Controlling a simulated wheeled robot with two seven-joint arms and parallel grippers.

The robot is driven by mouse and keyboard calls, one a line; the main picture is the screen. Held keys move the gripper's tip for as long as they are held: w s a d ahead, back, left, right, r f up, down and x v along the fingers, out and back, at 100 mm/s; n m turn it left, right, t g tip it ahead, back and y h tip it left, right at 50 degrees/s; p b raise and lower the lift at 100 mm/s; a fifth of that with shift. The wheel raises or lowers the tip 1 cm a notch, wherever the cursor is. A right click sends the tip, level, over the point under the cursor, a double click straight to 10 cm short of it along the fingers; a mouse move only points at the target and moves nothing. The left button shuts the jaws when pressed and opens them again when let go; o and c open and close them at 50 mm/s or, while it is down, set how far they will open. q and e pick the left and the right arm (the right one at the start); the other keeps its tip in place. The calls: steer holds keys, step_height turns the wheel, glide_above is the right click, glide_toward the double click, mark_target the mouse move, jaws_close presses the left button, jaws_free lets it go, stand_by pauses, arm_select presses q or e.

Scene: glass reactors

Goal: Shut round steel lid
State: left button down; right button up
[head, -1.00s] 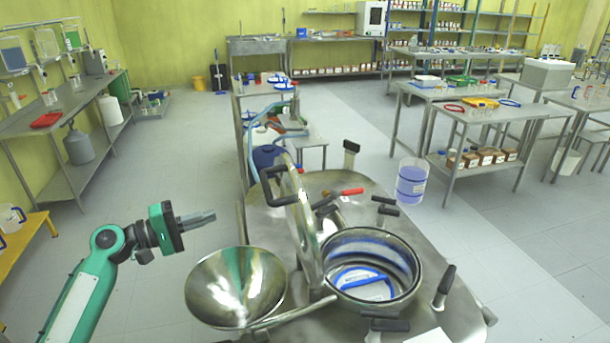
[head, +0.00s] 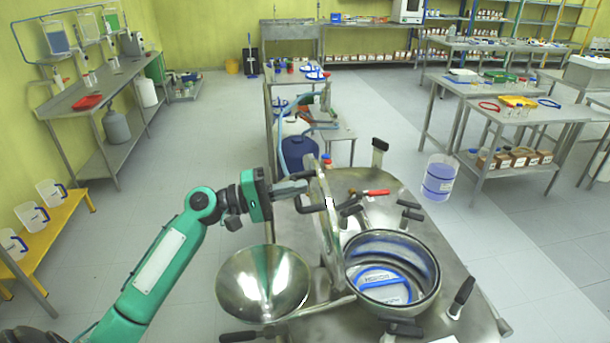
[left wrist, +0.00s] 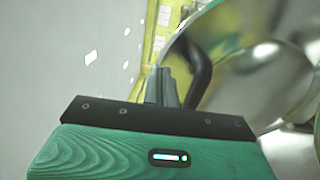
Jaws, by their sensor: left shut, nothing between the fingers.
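The round steel lid (head: 322,222) stands upright, swung open on its hinge at the left side of the round steel vessel opening (head: 392,272). A black handle (head: 318,206) sticks out from the lid's left face. My left gripper (head: 304,184) is shut and empty, with its fingertips close to the lid's handle. In the left wrist view the shut fingers (left wrist: 163,86) are beside the dark curved handle (left wrist: 198,68), with the shiny lid to the right. I cannot tell whether they touch. My right gripper is not in view.
A steel funnel bowl (head: 264,284) sits left of the lid. Black-handled clamps (head: 462,294) stand around the opening, and a red-handled tool (head: 372,193) lies behind it. A blue-banded container (head: 383,284) shows inside the vessel.

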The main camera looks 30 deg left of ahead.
arm_select(q)
steer(key=shift+p+x, duration=0.4)
steer(key=shift+x, duration=0.45)
steer(key=shift+w+d, duration=0.2)
steer(key=shift+d, duration=0.05)
